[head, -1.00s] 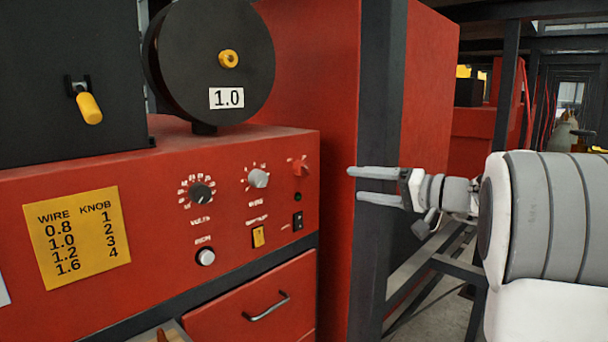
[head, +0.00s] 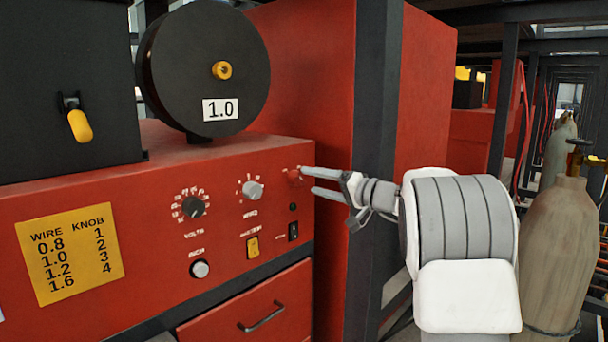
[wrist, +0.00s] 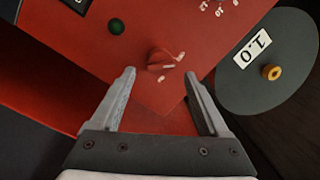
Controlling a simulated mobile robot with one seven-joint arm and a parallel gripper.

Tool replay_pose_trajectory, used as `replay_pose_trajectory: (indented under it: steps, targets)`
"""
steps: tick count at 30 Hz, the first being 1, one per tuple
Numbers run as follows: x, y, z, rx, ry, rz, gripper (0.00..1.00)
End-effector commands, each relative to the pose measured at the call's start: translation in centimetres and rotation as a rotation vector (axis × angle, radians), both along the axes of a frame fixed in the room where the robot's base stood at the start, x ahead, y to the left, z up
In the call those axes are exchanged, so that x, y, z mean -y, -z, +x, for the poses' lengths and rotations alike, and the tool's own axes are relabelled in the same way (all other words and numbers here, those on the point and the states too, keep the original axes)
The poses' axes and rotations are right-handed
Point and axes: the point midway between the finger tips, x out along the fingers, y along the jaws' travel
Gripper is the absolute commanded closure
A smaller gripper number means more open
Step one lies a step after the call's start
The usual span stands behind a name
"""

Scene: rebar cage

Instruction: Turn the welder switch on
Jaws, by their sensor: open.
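The red welder panel (head: 150,205) fills the left of the head view. A small red rotary switch (head: 293,174) sits at its upper right and also shows in the wrist view (wrist: 159,61), with small white marks beside it. My gripper (head: 308,181) is open and empty, just right of the red switch. In the wrist view the fingers (wrist: 161,78) point toward the panel, with the red switch ahead between them; I cannot tell whether they touch it. A black rocker switch (head: 293,231) and a dark green lamp (wrist: 116,27) are below the red switch in the head view.
A black wire spool (head: 175,75) labelled 1.0 stands on top. A dark knob (head: 194,207), grey knob (head: 252,190), yellow switch (head: 253,247) and round button (head: 200,269) share the panel. A dark post (head: 378,130) stands behind my gripper; a gas cylinder (head: 556,250) is at right.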

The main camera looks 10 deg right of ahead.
Motion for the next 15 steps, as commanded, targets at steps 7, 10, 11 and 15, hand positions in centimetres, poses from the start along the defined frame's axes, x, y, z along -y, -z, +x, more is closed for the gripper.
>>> replay_pose_trajectory:
  steps: [7,10,11,15]
  targets:
    - [-2.3,-0.1,2.5,-0.001,0.0,-0.001,0.22]
    - [-2.6,0.0,2.9,-0.002,0.0,-0.001,0.22]
    - [-2.7,0.0,3.0,-0.001,0.001,-0.001,0.22]
    - [-2.7,0.0,3.1,0.0,0.001,0.0,0.22]
